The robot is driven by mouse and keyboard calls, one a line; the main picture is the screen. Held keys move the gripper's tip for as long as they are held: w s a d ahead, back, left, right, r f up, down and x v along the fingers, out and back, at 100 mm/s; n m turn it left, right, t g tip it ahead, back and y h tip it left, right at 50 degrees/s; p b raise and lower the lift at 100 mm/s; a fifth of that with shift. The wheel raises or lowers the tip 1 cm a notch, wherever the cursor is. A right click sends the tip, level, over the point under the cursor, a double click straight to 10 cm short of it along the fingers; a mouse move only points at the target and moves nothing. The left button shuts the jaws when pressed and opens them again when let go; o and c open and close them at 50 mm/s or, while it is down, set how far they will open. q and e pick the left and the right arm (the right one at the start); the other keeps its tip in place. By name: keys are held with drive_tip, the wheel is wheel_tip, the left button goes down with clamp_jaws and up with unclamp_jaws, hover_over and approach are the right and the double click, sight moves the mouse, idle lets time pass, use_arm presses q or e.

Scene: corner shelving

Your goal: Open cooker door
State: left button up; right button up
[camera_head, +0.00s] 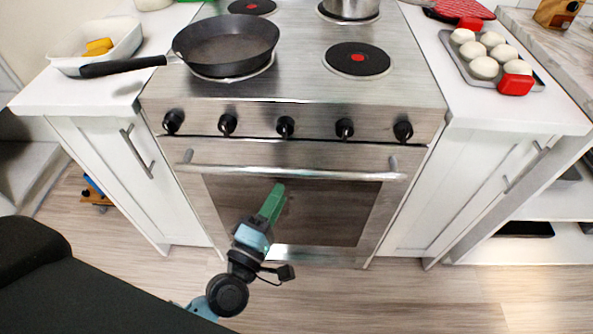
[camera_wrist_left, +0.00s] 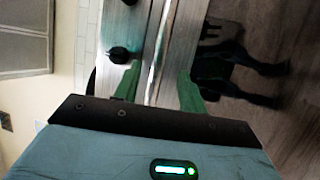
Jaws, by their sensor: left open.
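The cooker (camera_head: 300,115) is a steel range with a row of black knobs. Its door (camera_head: 330,212) has a dark window and looks shut. The door handle (camera_head: 340,174) is a long horizontal bar across the top of the door. My left gripper (camera_head: 276,192) has green fingers and is in front of the door, its tips by the middle of the bar. In the left wrist view, the open fingers (camera_wrist_left: 158,85) lie on either side of the handle (camera_wrist_left: 160,45), which runs between them in the picture. Contact cannot be told. My right gripper is not in view.
A black frying pan (camera_head: 228,45) sits on the hob, its handle sticking out left. A pot (camera_head: 350,8) stands at the back. White cabinets (camera_head: 115,165) flank the cooker. A tray of buns (camera_head: 483,62) with red grips lies on the right counter. The floor (camera_head: 400,300) before the cooker is clear.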

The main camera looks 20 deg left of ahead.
sight(293, 172)
use_arm(q)
drive_tip(key=x, duration=0.7)
drive_tip(key=shift+w+r+p, duration=0.1)
drive_tip(key=shift+w+p, duration=0.2)
drive_tip(key=shift+p, duration=0.1)
drive_tip(key=shift+d, duration=0.1)
clamp_jaws()
